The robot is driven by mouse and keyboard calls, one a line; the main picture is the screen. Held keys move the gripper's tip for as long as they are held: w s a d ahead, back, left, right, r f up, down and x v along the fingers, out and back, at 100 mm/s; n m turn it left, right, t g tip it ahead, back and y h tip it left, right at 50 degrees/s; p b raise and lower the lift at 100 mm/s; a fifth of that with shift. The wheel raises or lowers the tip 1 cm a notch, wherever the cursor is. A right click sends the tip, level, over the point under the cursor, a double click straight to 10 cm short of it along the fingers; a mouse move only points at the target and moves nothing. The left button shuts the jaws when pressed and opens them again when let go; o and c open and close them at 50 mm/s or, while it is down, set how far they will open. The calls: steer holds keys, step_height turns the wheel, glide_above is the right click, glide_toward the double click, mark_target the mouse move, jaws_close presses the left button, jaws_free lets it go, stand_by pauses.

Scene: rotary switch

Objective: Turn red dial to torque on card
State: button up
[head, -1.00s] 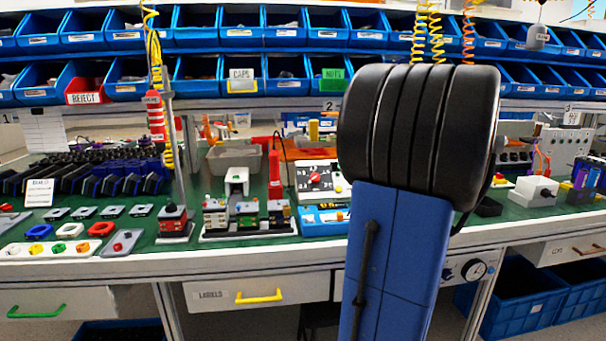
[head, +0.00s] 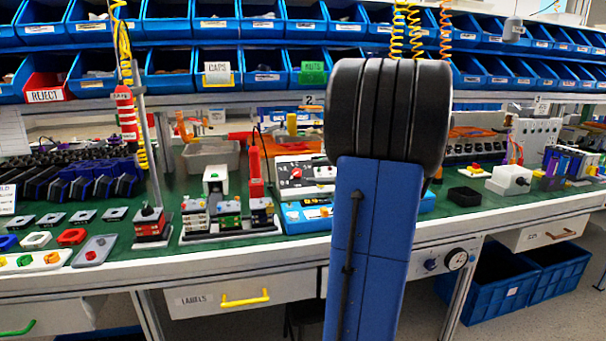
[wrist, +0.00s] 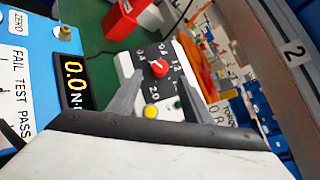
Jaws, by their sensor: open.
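The red dial (wrist: 159,68) sits on a dark square with white numbers on a white panel (wrist: 150,97), and it also shows small in the head view (head: 296,173). Its exact pointer setting is too small to read. My gripper (wrist: 160,82) is open, with one grey finger on each side of the dial in the wrist view. Contact with the dial cannot be told. The gripper is hidden behind my arm in the head view. A white card (wrist: 222,113) with partly cut-off lettering shows to the right in the wrist view; its text is not readable.
A blue tester (wrist: 75,50) with a lit "0.0" display is beside the panel. A red block (head: 256,172) stands left of the panel. Blue bins (head: 190,70) line the shelf above.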

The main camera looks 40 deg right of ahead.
mark_target(298, 173)
steer(key=x, duration=0.6)
steer(key=shift+w+a+f, duration=0.1)
steer(key=shift+w+f, duration=0.05)
steer(key=shift+w, duration=0.25)
steer(key=c, duration=1)
